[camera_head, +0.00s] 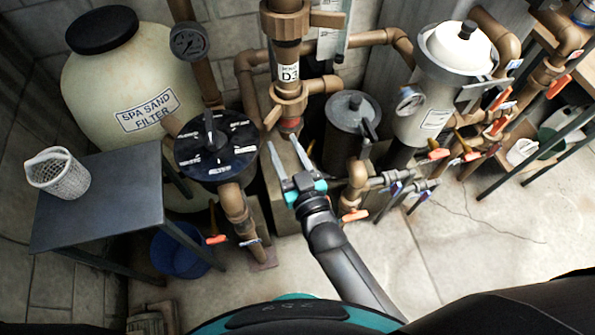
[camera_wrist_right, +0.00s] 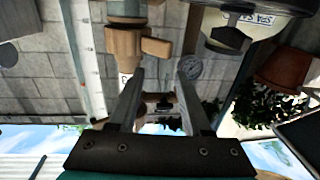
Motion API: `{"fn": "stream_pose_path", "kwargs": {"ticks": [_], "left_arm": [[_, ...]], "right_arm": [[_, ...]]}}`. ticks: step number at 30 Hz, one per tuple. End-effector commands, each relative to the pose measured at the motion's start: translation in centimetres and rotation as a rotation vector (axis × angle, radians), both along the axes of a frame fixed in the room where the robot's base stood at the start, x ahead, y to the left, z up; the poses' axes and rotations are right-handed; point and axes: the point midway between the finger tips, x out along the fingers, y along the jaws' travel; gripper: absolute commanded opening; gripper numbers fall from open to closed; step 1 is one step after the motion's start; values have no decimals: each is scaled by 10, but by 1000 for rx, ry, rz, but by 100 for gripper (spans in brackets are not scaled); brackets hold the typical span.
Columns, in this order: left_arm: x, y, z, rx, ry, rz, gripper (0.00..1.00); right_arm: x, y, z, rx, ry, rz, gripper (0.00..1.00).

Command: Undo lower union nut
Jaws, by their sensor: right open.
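The lower union nut (camera_head: 289,97) is a brown winged collar on the vertical pipe, just below the white D3 label (camera_head: 289,73). A similar upper union nut (camera_head: 286,22) sits above the label. My right gripper (camera_head: 282,141) is open, its two fingers apart and pointing toward the pipe, appearing just below the lower nut in the head view. In the right wrist view a brown winged nut (camera_wrist_right: 125,43) shows above and left of my open fingertips (camera_wrist_right: 160,72); nothing is held between them. The left finger partly hides the label there. My left gripper is not in view.
A black-topped valve (camera_head: 216,145) stands left of my right gripper and a grey lidded canister (camera_head: 352,108) right of it. Orange-handled valves (camera_head: 438,153) and pipes crowd the right. A dark table (camera_head: 105,195) with a white basket (camera_head: 60,174) is left.

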Motion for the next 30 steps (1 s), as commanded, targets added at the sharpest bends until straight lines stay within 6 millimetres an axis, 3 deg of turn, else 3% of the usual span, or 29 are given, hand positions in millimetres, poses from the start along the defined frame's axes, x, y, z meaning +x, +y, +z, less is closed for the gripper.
{"fn": "stream_pose_path", "kwargs": {"ticks": [6,12,30], "left_arm": [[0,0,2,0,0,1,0],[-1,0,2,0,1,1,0],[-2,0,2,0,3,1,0]], "right_arm": [[-41,-13,-2,-2,8,1,49],[-61,-20,-3,-1,8,0,49],[-67,-22,-3,-1,8,0,49]]}}
